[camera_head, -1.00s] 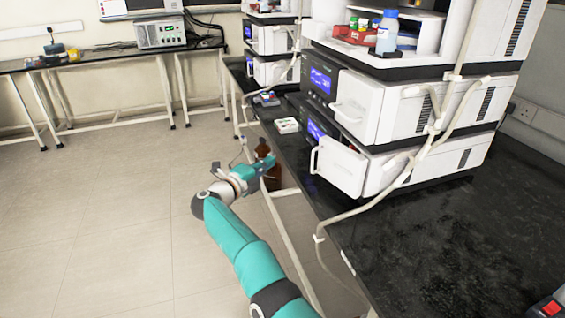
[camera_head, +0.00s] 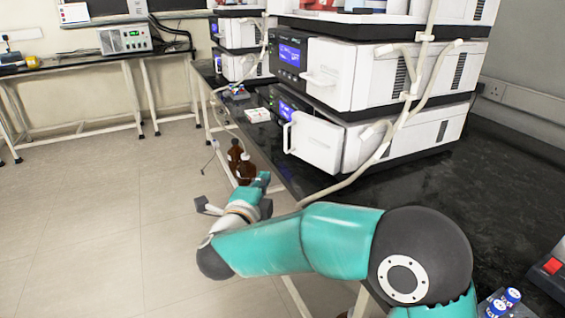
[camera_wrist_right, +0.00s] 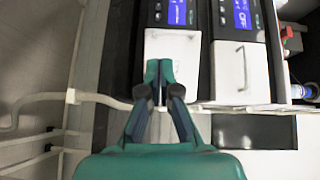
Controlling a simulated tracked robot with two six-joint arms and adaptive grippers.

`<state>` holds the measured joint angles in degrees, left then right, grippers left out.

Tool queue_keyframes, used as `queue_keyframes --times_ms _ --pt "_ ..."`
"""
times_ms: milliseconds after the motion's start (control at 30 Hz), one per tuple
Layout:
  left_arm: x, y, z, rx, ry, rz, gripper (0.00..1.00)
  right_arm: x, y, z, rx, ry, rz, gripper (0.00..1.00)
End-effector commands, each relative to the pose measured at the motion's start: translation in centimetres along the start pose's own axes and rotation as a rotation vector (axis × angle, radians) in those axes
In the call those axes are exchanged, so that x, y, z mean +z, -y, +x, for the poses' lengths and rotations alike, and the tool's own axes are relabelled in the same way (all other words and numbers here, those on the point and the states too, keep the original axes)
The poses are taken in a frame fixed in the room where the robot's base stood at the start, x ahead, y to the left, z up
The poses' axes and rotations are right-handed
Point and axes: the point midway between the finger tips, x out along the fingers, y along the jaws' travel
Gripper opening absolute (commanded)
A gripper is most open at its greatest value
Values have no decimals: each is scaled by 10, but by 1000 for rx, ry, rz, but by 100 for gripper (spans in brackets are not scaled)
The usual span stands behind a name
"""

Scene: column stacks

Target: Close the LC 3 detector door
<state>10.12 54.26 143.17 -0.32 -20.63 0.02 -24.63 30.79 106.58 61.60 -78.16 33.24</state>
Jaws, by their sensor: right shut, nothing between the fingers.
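A stack of white instrument modules stands on the black bench. Its lower module has a white door (camera_head: 316,143) with a loop handle; the module above has a similar white door (camera_head: 325,78). I cannot read which is LC 3, and I cannot tell how far either door stands open. Both fronts show in the wrist view, the lower white door (camera_wrist_right: 171,55) on the left and the upper one (camera_wrist_right: 240,73) on the right. My right gripper (camera_head: 262,181) is shut and empty, low beside the bench edge. In the wrist view its fingertips (camera_wrist_right: 159,70) overlap the lower door; contact is unclear. My left gripper is out of view.
Brown bottles (camera_head: 244,168) stand beyond the gripper, below the bench edge. Pale tubing (camera_head: 360,168) hangs across the modules' side. A small white box (camera_head: 257,115) lies on the bench. The floor (camera_head: 95,215) to the left is clear.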

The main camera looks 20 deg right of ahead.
Motion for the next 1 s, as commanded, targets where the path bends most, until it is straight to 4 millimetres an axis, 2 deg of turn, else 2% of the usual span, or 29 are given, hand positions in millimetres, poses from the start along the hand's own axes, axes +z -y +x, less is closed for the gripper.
queue_keyframes --times_ms 33,100,233,367,800,1000 --pt "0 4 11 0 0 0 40 -8 7 -1 -17 -5 32 0" --pt "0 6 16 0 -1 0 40 -14 17 -2 -31 -9 60 0" --pt "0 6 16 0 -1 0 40 -13 18 2 -33 -7 63 0" --pt "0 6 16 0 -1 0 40 -13 19 16 -32 -9 64 0" --pt "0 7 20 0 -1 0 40 -14 21 101 -32 -10 62 0" --pt "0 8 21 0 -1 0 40 -14 22 128 -32 -8 62 0"
